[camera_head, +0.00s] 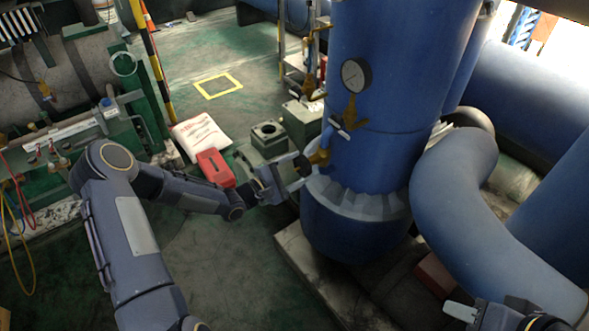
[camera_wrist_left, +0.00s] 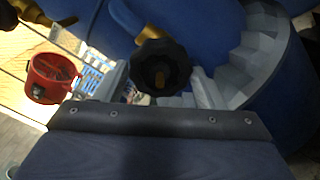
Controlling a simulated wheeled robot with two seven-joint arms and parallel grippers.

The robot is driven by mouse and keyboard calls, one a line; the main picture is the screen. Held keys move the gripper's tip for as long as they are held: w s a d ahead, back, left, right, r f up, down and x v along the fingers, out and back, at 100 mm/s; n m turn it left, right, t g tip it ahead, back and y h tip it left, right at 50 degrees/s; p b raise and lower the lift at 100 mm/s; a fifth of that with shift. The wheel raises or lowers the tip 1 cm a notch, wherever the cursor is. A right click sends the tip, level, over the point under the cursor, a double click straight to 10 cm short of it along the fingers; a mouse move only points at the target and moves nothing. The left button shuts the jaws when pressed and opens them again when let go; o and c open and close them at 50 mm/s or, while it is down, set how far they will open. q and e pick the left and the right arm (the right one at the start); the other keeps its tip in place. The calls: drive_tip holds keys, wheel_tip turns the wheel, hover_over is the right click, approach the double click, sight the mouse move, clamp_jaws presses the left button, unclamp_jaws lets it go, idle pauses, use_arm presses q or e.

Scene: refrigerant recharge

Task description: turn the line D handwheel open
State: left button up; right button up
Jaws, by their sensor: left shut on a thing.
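The line D handwheel appears to be the black lobed knob (camera_head: 302,165) on a brass valve (camera_head: 321,152) at the left side of the large blue vessel; no label is legible. My left gripper (camera_head: 288,180) is at this knob, its fingers on either side of it.
The blue vessel (camera_head: 385,95) carries a pressure gauge (camera_head: 355,75) above the valve. A thick blue pipe (camera_head: 455,215) curves beside my right arm. A red box (camera_head: 215,168) and white bag (camera_head: 200,136) lie left of the valve. A red round object (camera_wrist_left: 52,78) shows in the wrist view.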

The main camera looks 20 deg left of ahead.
use_arm(q)
drive_tip(key=o, duration=1)
drive_tip(key=shift+c, duration=0.2)
drive_tip(key=v, duration=0.7)
drive_tip(key=shift+p, duration=0.3)
